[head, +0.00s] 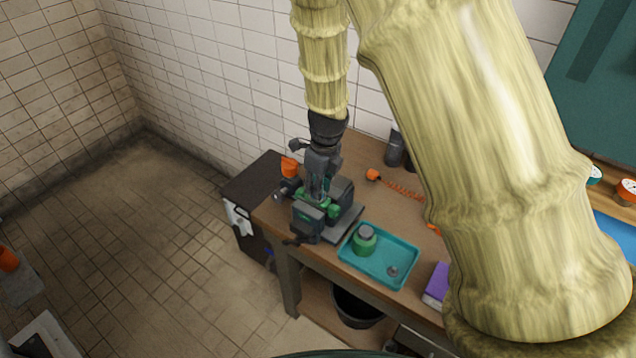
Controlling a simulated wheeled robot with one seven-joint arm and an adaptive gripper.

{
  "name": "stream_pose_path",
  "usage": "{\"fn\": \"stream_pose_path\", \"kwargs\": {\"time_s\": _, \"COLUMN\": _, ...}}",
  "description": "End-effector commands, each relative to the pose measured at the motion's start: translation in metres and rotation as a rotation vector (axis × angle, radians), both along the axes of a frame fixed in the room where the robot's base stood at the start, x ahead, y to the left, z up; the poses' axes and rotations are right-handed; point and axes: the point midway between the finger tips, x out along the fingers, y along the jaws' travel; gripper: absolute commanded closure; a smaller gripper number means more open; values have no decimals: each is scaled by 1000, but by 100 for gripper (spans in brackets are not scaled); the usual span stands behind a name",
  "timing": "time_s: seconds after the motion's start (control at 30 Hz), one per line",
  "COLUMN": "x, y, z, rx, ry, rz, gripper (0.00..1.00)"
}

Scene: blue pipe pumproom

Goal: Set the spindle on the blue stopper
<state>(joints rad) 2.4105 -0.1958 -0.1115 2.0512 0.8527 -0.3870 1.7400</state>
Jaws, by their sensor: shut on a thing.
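My gripper (318,193) points down over the dark vise (338,192) at the bench's left end. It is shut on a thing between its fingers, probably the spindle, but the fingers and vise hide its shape. Green parts (331,210) show between the vise jaws, right below and beside my fingertips. I cannot tell whether the held thing touches them. I cannot make out a blue stopper for certain. A small blue spot (270,252) shows low beside the bench's left end, too small to identify.
A teal tray (351,262) right of the vise holds a green, grey-topped part (364,239) and a small grey piece (392,271). An orange coiled cord (404,191), dark bottles (395,149) and a purple box (437,285) are on the bench. My arm hides the bench's right part.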

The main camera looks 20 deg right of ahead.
Motion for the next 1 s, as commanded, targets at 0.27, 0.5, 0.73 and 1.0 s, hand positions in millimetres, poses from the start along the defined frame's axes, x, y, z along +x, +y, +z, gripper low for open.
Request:
{"fn": "stream_pose_path", "kwargs": {"time_s": 0.27, "x": 0, "y": 0, "z": -3, "rx": 0, "ry": 0, "rz": 0, "gripper": 95}}
{"fn": "stream_pose_path", "kwargs": {"time_s": 0.5, "x": 0, "y": 0, "z": -3, "rx": -1, "ry": -1, "rz": 0, "gripper": 56}}
{"fn": "stream_pose_path", "kwargs": {"time_s": 0.73, "x": 0, "y": 0, "z": -3, "rx": -1, "ry": -1, "rz": 0, "gripper": 51}}
{"fn": "stream_pose_path", "kwargs": {"time_s": 1.0, "x": 1, "y": 0, "z": 5, "rx": -2, "ry": -3, "rz": 2, "gripper": 51}}
